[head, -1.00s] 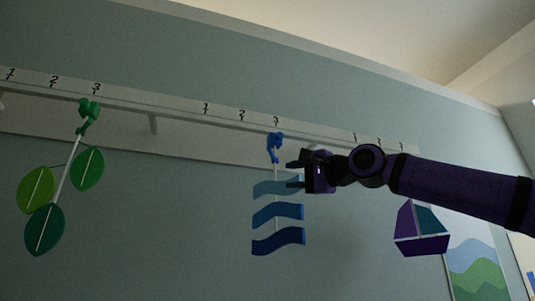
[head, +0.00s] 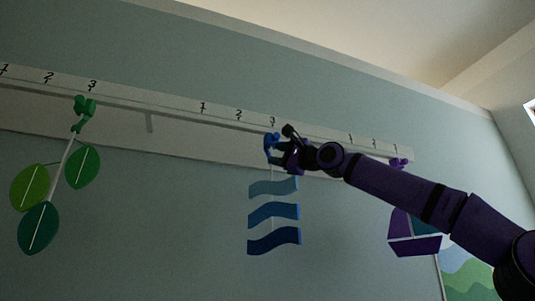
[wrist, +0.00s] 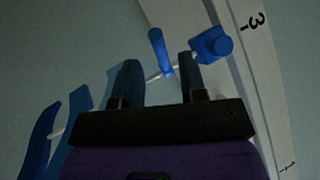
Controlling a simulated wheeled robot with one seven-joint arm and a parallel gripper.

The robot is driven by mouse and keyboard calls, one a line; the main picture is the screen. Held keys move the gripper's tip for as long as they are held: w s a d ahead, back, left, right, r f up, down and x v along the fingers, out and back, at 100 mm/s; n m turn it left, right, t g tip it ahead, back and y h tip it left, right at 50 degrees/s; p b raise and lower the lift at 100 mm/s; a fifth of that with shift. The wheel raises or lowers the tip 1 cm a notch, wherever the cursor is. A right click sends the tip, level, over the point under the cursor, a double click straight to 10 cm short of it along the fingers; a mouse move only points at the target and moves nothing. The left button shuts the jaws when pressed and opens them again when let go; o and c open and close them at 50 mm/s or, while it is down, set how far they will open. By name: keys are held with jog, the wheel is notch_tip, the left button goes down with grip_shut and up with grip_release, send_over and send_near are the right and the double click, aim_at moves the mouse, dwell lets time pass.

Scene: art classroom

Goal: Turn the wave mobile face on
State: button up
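The wave mobile (head: 273,213) hangs from the rail in the head view: three wavy blue plates, light to dark downward, on a thin rod under a blue hook (head: 270,146). The plates show broad faces, slightly skewed. The hook is under the right-hand 3 of the middle number group. My gripper (head: 284,143) is at the hook's right side and partly covers it. In the wrist view my gripper (wrist: 157,70) has its two dark fingers apart. The blue hook's slanted tab (wrist: 160,52) shows just beyond and between the fingertips. I cannot tell whether they touch it.
The white rail board (head: 180,110) runs along the wall with repeated number groups. A green leaf mobile (head: 50,195) hangs at left. A purple sailboat mobile (head: 413,243) hangs at right, partly behind my arm. The wall below the wave mobile is clear.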

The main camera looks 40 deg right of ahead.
aim_at(269, 153)
jog(key=shift+x, duration=2.2)
grip_shut()
